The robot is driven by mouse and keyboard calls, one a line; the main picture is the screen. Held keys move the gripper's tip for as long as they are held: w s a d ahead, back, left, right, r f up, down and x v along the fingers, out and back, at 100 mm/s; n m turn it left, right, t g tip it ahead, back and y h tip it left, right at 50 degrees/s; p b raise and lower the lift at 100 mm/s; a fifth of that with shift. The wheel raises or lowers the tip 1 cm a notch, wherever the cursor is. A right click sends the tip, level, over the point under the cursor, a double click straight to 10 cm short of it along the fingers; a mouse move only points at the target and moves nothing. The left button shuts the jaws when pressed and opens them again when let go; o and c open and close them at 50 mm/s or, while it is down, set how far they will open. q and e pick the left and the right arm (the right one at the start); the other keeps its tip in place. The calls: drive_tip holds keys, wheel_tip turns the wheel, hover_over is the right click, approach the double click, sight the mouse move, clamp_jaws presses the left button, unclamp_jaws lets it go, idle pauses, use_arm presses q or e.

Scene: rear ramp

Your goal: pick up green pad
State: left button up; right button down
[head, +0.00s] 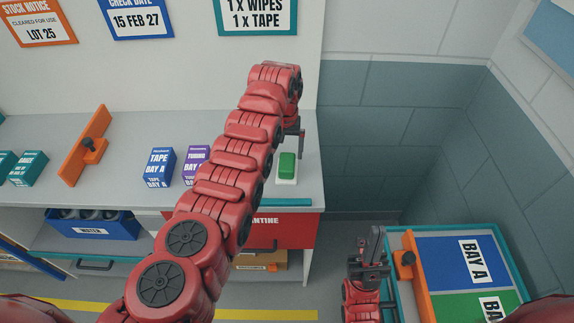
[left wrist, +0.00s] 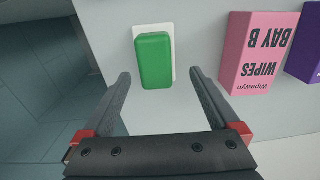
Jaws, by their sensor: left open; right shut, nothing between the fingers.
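The green pad (head: 287,163) lies on a white base near the right end of the grey counter. It also shows in the left wrist view (left wrist: 154,60), on its white base. My left gripper (head: 298,138) is just behind the pad in the head view, partly hidden by my arm. In the left wrist view my left gripper (left wrist: 160,76) is open and empty, with the pad ahead between the lines of its two fingers. I cannot tell whether they touch it. My right gripper (head: 376,240) is shut and empty, low beside the tray at right.
A pink wipes box (left wrist: 262,52) stands beside the pad, hidden by my arm in the head view. A blue tape box (head: 159,167) and purple box (head: 194,165) stand further left. An orange divider (head: 84,147) crosses the counter. A teal tray (head: 455,231) is at lower right.

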sight(287, 161)
use_arm(q)
drive_tip(key=shift+s+d+f+p, duration=0.15)
drive_tip(key=shift+s+f+p, duration=0.05)
drive_tip(key=shift+f+p, duration=0.3)
drive_tip(key=shift+s+d+f+p, duration=0.1)
drive_tip(key=shift+s+f+p, duration=0.05)
drive_tip(key=shift+f+p, duration=0.35)
drive_tip(key=shift+f+b, duration=0.5)
drive_tip(key=shift+f, duration=0.65)
drive_tip(key=shift+w+f, duration=0.1)
drive_tip(key=shift+f, duration=0.15)
drive_tip(key=shift+c, duration=0.2)
drive_tip(key=c, duration=1.5)
